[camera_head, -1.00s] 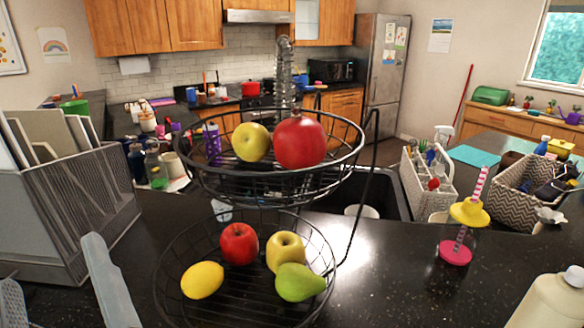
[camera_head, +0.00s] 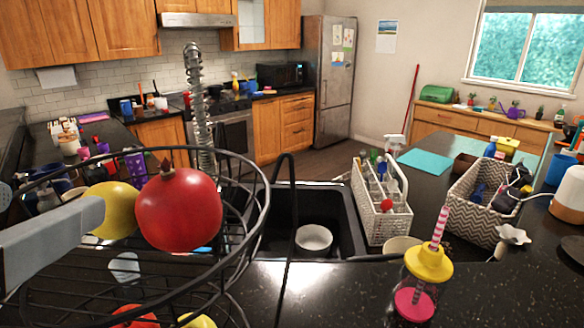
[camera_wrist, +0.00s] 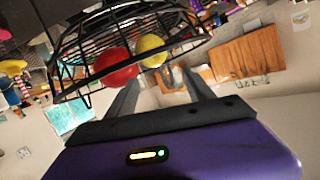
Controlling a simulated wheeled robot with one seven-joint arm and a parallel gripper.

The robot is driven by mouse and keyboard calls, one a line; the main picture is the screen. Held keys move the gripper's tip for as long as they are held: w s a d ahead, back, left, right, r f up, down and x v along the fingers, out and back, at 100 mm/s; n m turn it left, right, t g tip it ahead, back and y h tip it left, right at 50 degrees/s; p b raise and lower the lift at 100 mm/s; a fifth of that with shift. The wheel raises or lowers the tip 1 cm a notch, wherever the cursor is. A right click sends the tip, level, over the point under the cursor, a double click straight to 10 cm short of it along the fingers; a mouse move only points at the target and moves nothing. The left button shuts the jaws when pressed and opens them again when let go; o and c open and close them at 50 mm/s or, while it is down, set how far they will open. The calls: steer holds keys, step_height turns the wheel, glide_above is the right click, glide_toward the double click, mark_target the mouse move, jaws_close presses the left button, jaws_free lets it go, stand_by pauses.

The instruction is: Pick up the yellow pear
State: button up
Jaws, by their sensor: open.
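A round yellow fruit (camera_head: 118,208), possibly the yellow pear, sits in the upper wire basket (camera_head: 262,190), touching or very near a large red pomegranate (camera_head: 180,210). My gripper (camera_wrist: 162,76) is open and empty. Its pale grey finger (camera_head: 50,240) crosses in front of the yellow fruit's left side in the head view. In the wrist view, the yellow fruit (camera_wrist: 151,48) and a red fruit (camera_wrist: 116,68) show through the basket wires beyond the fingers. Another yellow fruit (camera_head: 198,321) shows only its top in the lower basket; I cannot tell its kind.
A red fruit (camera_head: 135,317) is in the lower basket. Right of it are the sink with a white bowl (camera_head: 314,238), a white caddy (camera_head: 383,205) and a yellow-lidded cup (camera_head: 420,280).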

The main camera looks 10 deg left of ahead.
mark_target(120, 221)
steer(key=shift+s+d+f+g, duration=0.1)
steer(key=shift+d+f+g, duration=0.05)
steer(key=shift+f, duration=0.3)
steer(key=shift+s+d+f+g, duration=0.1)
steer(key=shift+d+f+g, duration=0.05)
steer(key=shift+f, duration=0.3)
steer(key=shift+p+x, duration=1.2)
steer(key=shift+x, duration=2.7)
steer(key=shift+d, duration=0.1)
steer(key=c, duration=1.3)
